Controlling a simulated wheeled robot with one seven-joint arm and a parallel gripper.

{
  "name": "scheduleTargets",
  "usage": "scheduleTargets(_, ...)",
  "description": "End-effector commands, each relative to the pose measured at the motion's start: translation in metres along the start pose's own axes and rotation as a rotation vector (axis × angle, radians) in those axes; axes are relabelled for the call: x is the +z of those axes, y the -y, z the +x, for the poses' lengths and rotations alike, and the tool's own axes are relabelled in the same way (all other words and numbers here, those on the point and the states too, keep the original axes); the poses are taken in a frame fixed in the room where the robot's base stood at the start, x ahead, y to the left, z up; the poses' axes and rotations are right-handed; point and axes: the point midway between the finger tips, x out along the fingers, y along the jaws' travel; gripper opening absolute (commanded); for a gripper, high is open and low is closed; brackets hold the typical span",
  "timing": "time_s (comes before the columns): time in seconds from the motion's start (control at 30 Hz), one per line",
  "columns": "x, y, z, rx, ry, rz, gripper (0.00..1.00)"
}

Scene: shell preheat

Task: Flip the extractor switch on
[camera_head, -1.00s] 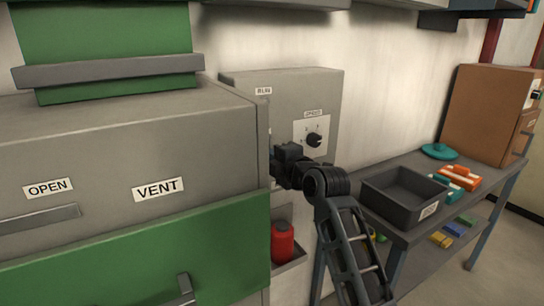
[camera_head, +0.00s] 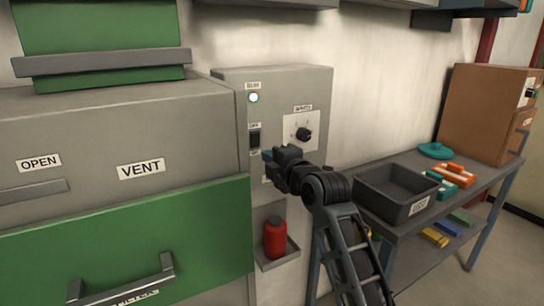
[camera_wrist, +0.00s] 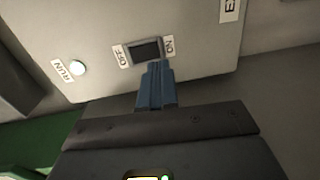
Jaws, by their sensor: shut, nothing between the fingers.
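The extractor switch (camera_head: 254,137) is a dark rocker on the grey control box (camera_head: 290,82). In the wrist view the switch (camera_wrist: 146,50) lies between an OFF label (camera_wrist: 122,56) and an ON label (camera_wrist: 168,46). The RUN lamp (camera_head: 253,98) above it glows greenish white, and the lamp (camera_wrist: 78,67) also glows in the wrist view. My gripper (camera_head: 268,154) is shut and empty, its blue fingertips (camera_wrist: 155,68) just by the ON end of the switch. I cannot tell whether they touch the panel.
A speed dial (camera_head: 303,134) sits right of the switch. A red cylinder (camera_head: 275,238) stands in a holder below. The grey cabinet with the VENT label (camera_head: 141,169) juts out at left. A dark bin (camera_head: 397,193) sits on the bench at right.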

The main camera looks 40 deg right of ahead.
Motion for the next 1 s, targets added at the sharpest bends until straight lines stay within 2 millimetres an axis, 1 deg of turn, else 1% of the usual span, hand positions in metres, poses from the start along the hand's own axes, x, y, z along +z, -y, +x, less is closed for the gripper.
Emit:
scheduleTargets(0.07,-0.001,0.005,-0.009,-0.002,-0.001,0.000,0.00)
scheduleTargets(0.27,0.000,0.011,-0.037,-0.001,0.000,0.000,0.00)
scheduleTargets(0.4,0.000,0.016,-0.059,-0.002,0.001,0.000,0.00)
scheduleTargets(0.53,0.000,0.018,-0.076,-0.002,0.001,0.000,0.00)
scheduleTargets(0.7,0.000,0.019,-0.087,-0.002,0.000,0.001,0.00)
scheduleTargets(1.0,0.000,0.019,-0.088,-0.001,-0.001,0.001,0.00)
